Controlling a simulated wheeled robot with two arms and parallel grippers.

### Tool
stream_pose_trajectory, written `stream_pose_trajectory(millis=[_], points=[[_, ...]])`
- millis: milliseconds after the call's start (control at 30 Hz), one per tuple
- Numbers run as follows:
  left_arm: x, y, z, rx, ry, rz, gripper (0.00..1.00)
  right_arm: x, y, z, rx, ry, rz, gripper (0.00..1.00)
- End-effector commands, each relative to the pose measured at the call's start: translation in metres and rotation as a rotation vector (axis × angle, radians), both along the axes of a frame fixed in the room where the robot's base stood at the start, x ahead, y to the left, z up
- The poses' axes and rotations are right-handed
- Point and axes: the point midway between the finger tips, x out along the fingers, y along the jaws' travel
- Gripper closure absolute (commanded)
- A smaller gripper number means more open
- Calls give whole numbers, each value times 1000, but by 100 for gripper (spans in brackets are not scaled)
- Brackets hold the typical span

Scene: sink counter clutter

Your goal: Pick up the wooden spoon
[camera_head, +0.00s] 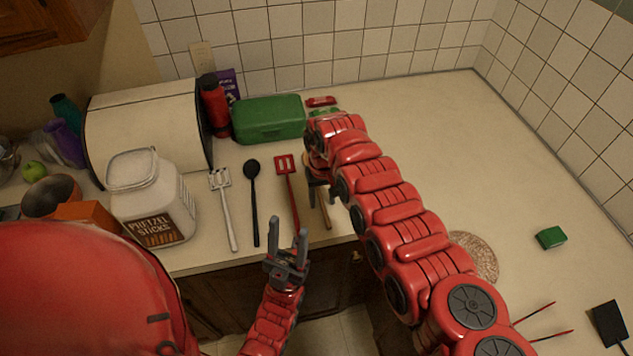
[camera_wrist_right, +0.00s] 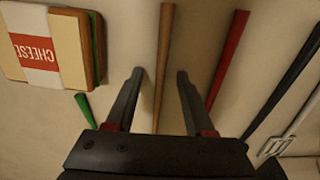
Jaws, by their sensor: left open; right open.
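The wooden spoon lies on the counter; its pale brown handle (camera_head: 326,215) shows below my right gripper in the head view, and my arm hides most of the rest. In the right wrist view the wooden handle (camera_wrist_right: 165,40) runs between the two fingers of my right gripper (camera_wrist_right: 158,76). That gripper, also in the head view (camera_head: 320,188), is open over the spoon, with one finger on each side of the handle. I cannot tell whether the fingers touch it. My left gripper (camera_head: 287,250) is open and empty in front of the counter edge.
A red slotted turner (camera_head: 291,190), a black spoon (camera_head: 254,205) and a white turner (camera_head: 228,205) lie to the left. A cheese pack (camera_wrist_right: 50,45) and a green handle (camera_wrist_right: 85,108) lie beside the spoon. A pretzel jar (camera_head: 145,195) and green box (camera_head: 268,119) stand nearby.

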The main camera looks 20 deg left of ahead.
Motion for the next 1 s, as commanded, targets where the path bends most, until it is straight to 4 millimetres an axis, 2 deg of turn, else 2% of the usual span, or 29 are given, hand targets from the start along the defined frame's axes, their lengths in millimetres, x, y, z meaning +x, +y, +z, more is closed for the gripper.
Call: stream_pose_trajectory(millis=[67,100,300,400,1000], points=[[0,0,0,0,0,0,50,0,0,0,0,0,0,46],[0,0,0,0,0,0,50,0,0,0,0,0,0,50],[0,0,0,0,0,0,50,0,0,0,0,0,0,86],[0,0,0,0,0,0,50,0,0,0,-1,1,0,100],[0,0,-1,0,0,0,50,1,0,4,0,0,0,100]])
